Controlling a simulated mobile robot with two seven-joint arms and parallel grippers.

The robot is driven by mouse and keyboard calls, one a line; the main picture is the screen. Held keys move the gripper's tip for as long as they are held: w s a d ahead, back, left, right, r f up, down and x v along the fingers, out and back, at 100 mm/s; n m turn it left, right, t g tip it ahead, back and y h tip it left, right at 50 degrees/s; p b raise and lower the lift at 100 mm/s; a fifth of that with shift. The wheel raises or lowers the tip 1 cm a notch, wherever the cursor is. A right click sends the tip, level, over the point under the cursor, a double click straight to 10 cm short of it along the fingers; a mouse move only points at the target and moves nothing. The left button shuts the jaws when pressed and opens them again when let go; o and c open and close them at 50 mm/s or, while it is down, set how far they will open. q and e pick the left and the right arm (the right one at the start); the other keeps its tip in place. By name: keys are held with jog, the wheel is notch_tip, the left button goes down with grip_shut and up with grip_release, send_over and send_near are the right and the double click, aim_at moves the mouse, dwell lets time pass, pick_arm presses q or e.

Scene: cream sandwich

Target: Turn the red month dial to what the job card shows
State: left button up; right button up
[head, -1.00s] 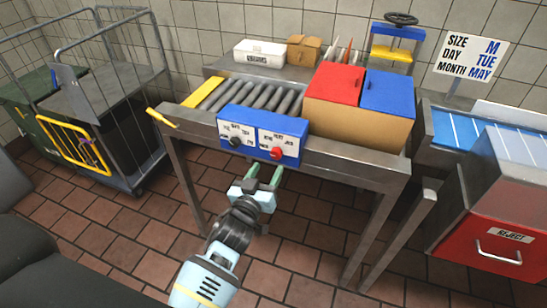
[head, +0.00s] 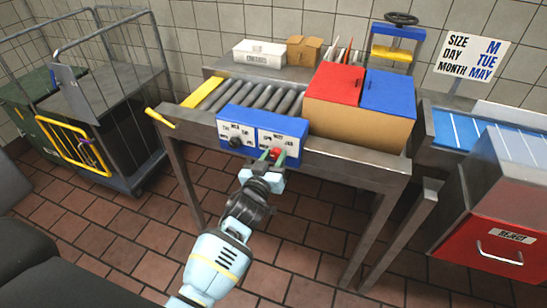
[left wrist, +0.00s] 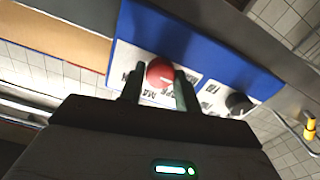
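The red month dial (head: 275,153) is on the right half of a blue control panel (head: 228,113), with a white label around it. It also shows in the left wrist view (left wrist: 160,73), with letters partly hidden. My left gripper (head: 272,158) is at the dial, its two green fingers on either side of it. The fingers look open around the dial; whether they touch it, I cannot tell. A black dial (head: 236,142) is on the panel's left half. The job card (head: 473,56) reads size M, day TUE, month MAY. My right gripper is not in view.
The panel is on the front of a steel table with rollers (head: 262,97). A box with red and blue lids (head: 355,127) stands right of it. A wire cage trolley (head: 120,90) is at left, a red reject bin (head: 490,245) at right.

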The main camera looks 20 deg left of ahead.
pick_arm(q)
jog(key=c, duration=0.5)
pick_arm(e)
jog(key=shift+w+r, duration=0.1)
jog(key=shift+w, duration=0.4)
